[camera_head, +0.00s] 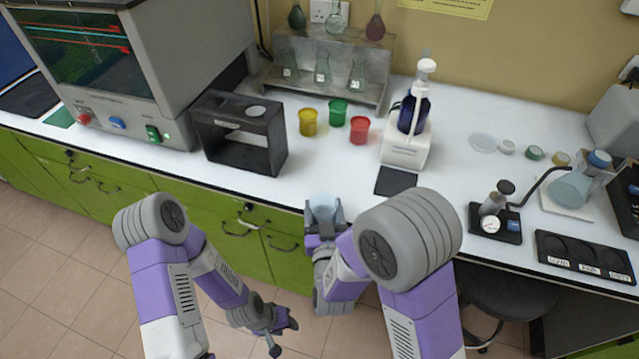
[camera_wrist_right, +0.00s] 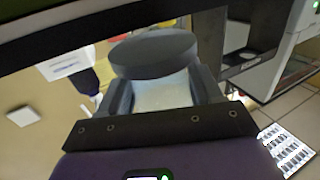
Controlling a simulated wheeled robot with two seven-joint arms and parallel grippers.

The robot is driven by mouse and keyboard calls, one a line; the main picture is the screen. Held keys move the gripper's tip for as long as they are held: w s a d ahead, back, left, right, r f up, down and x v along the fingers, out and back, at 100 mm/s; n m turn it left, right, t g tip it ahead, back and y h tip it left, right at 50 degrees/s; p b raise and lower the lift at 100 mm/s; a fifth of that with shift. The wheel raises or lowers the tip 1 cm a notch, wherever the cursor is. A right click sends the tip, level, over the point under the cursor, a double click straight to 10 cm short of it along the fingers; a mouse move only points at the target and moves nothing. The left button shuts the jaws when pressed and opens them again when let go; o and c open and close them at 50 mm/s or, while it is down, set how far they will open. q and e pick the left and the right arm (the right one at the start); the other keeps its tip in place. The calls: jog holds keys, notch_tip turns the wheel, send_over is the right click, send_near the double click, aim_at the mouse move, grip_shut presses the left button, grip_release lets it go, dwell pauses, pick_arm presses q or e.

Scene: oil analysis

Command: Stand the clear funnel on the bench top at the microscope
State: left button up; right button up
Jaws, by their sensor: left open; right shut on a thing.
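My right gripper (camera_head: 324,218) is shut on a pale, see-through thing that looks like the clear funnel (camera_head: 322,203), held in front of the bench's front edge. In the right wrist view the funnel (camera_wrist_right: 155,55) shows as a wide grey, round rim above a pale body, between the two fingers of my right gripper (camera_wrist_right: 160,92). My left gripper (camera_head: 280,337) is open and empty, low over the floor in front of the green cabinets. The white bench top (camera_head: 330,165) lies beyond the right gripper. I cannot make out a microscope with certainty.
A black stand (camera_head: 240,135) and yellow (camera_head: 308,122), green (camera_head: 338,112) and red (camera_head: 359,130) cups are on the bench. A white dispenser stand (camera_head: 406,148) and a dark mat (camera_head: 395,181) are right of them. The bench's front middle is clear. A dark stool (camera_head: 510,300) stands below.

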aim_at(319, 184)
jog(key=w, duration=0.7)
jog(key=shift+w+a+p, duration=0.2)
jog(key=shift+a+p, duration=0.05)
jog(key=shift+p, duration=0.1)
jog(key=w, duration=0.5)
jog(key=shift+a+f, duration=0.1)
jog(key=shift+a, duration=0.1)
pick_arm(q)
jog(key=shift+f+b, duration=0.4)
jog(key=shift+f, duration=0.2)
pick_arm(e)
jog(key=shift+s+f, duration=0.2)
jog(key=shift+f+b, duration=0.25)
jog(key=shift+b, duration=0.05)
jog(key=o, duration=1)
pick_arm(q)
jog(key=shift+f, duration=0.2)
pick_arm(e)
jog(key=shift+o, duration=0.3)
jog(key=shift+r, duration=0.1)
pick_arm(q)
jog(key=shift+r, duration=0.1)
